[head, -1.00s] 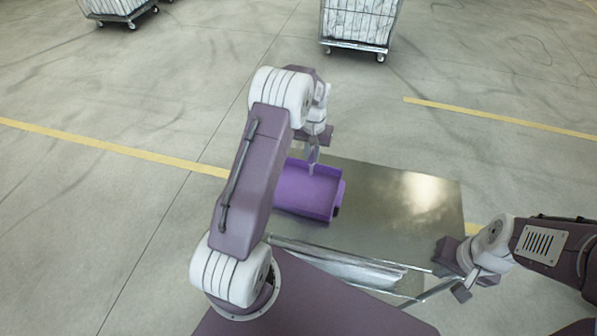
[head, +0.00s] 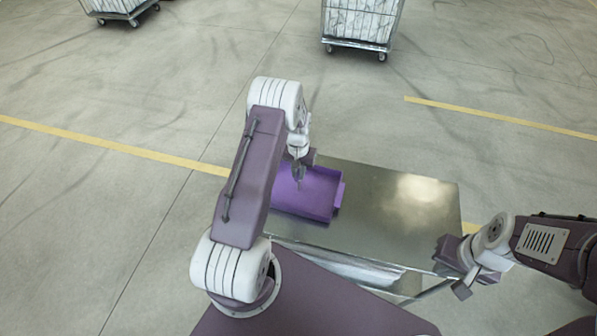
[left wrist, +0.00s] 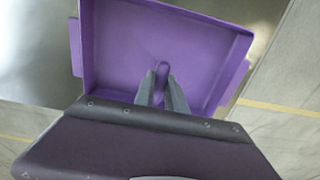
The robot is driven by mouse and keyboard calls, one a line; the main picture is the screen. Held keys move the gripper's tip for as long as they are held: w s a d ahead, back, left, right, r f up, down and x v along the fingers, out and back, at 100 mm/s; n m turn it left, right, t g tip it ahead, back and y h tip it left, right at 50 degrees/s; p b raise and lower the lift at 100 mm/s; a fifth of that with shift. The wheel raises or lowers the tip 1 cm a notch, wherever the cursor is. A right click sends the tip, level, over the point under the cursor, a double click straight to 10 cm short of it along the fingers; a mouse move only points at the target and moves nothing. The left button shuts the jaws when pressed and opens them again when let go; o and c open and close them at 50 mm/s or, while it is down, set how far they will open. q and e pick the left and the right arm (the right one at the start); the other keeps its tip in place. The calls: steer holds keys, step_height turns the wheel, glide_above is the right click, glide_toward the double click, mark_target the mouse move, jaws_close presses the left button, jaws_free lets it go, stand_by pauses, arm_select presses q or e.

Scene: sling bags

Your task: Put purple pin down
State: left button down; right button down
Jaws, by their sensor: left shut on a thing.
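The purple bin (head: 318,203) is a shallow open tray at the left end of the shiny metal table (head: 385,220). My left gripper (head: 299,180) reaches down into it from above. In the left wrist view, my left fingers (left wrist: 162,82) are shut on a small upright purple part in the middle of the bin (left wrist: 120,45). I cannot tell whether the bin's underside touches the tabletop. The left arm hides part of the bin's left side. My right gripper (head: 452,270) is beside the table's near right corner, away from the bin; its fingertips are not clear.
The tabletop right of the bin is bare. A wheeled cage cart (head: 358,25) stands far back, with another cart (head: 115,10) at the far left. Yellow lines (head: 110,145) mark the open concrete floor.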

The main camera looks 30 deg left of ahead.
arm_select(q)
steer(key=c, duration=1.6)
jaws_free()
steer(key=shift+o, duration=1.1)
steer(key=shift+f, duration=0.1)
